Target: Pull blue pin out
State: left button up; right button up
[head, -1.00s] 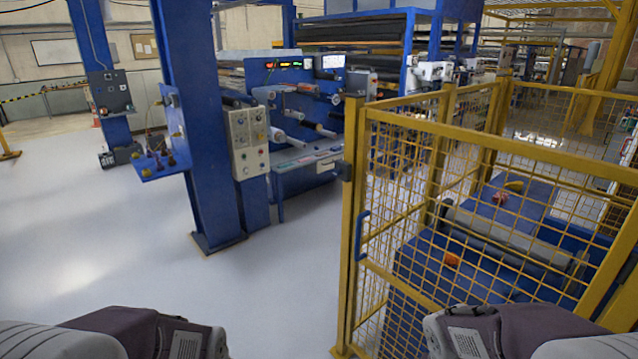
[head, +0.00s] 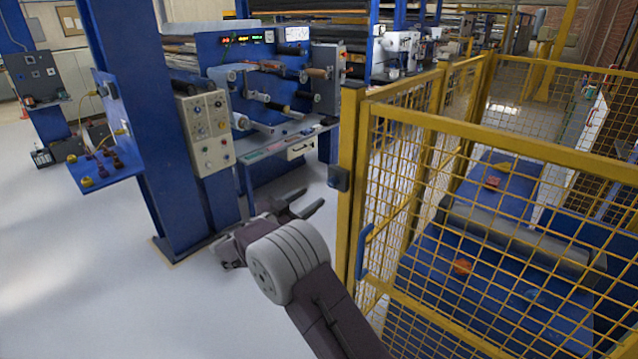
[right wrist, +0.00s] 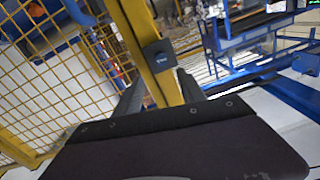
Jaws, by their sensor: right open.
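A small dark blue latch block (head: 338,178) is mounted on the yellow gate post (head: 350,130) of the fence. In the right wrist view the latch block (right wrist: 158,56) sits straight ahead on the yellow post. I cannot make out a separate blue pin on it. A blue handle (head: 363,252) is on the gate lower down. My right gripper (head: 310,201) is open and empty, to the left of the post and a little below the latch block, apart from it. In the right wrist view its two fingers (right wrist: 160,88) stand apart. My left gripper is not in view.
The yellow mesh fence (head: 480,240) encloses a blue machine with a grey roller (head: 520,235). A blue column with a control panel (head: 205,130) stands left. A blue printing machine (head: 250,70) is behind. The white floor (head: 90,290) at front left is clear.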

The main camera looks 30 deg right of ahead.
aim_at(330, 182)
jog(key=p+x, duration=0.1)
jog(key=x, duration=0.1)
jog(key=p+x, duration=0.1)
jog(key=x, duration=0.2)
jog(key=p+x, duration=0.1)
jog(key=x, duration=0.2)
jog(key=shift+w+f, duration=0.1)
jog(key=shift+w, duration=0.2)
jog(key=shift+d, duration=0.35)
jog(key=shift+w, duration=0.1)
jog(key=shift+f, duration=0.1)
grip_shut()
dwell(0.4)
